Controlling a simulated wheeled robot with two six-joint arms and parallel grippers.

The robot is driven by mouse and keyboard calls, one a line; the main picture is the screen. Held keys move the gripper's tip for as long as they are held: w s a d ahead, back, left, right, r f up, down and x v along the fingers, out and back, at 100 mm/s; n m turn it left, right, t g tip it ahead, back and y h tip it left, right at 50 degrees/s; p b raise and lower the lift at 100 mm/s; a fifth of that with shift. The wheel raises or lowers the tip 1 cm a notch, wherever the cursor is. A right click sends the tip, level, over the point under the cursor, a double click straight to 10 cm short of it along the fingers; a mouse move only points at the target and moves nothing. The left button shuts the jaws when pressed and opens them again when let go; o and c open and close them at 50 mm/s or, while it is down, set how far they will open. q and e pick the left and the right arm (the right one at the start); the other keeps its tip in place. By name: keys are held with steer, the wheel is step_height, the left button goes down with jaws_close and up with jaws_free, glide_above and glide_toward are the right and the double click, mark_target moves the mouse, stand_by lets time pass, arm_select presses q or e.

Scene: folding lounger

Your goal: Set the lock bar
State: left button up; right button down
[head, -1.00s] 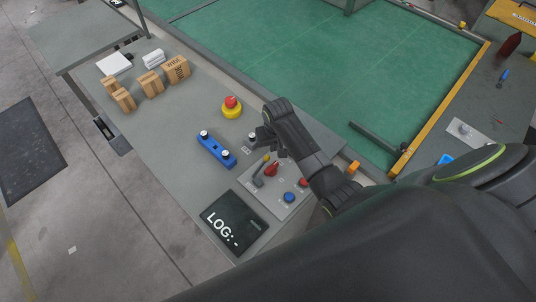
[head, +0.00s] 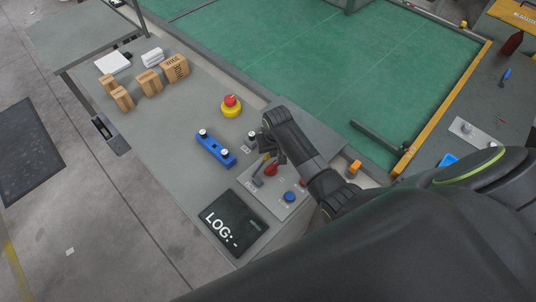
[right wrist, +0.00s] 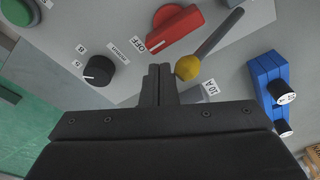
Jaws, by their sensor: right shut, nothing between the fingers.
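A blue bar (head: 215,150) with two white-topped dark knobs lies on the grey bench, left of a control panel (head: 250,183). It also shows at the right of the right wrist view (right wrist: 270,85). A grey lever (right wrist: 218,34) with a yellow ball end (right wrist: 187,67) stands on the panel beside a red rotary handle (right wrist: 174,28), near the label OFF. My right gripper (right wrist: 160,70) is shut and empty, its fingertips close beside the yellow ball; whether they touch it I cannot tell. In the head view my right gripper (head: 267,150) partly covers the panel's upper edge. My left gripper is out of view.
A red and yellow stop button (head: 231,106) stands behind the blue bar. A blue button (head: 289,196) and a black LOG display (head: 234,220) sit nearer. Several wooden blocks (head: 150,83) stand at the far left. A black knob (right wrist: 98,70) is left of my fingers.

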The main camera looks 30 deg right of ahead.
mark_target(267, 155)
steer(key=shift+a, duration=0.1)
steer(key=shift+a+p, duration=0.1)
steer(key=shift+p, duration=0.25)
steer(key=shift+s+a, duration=0.2)
steer(key=shift+p, duration=0.3)
steer(key=shift+s+a+r+p, duration=0.2)
steer(key=shift+a+r+p, duration=0.35)
steer(key=shift+r+p, duration=0.1)
steer(key=shift+a+r+p, duration=0.35)
steer(key=shift+a+p, duration=0.1)
steer(key=shift+p, duration=0.05)
steer(key=shift+d, duration=0.1)
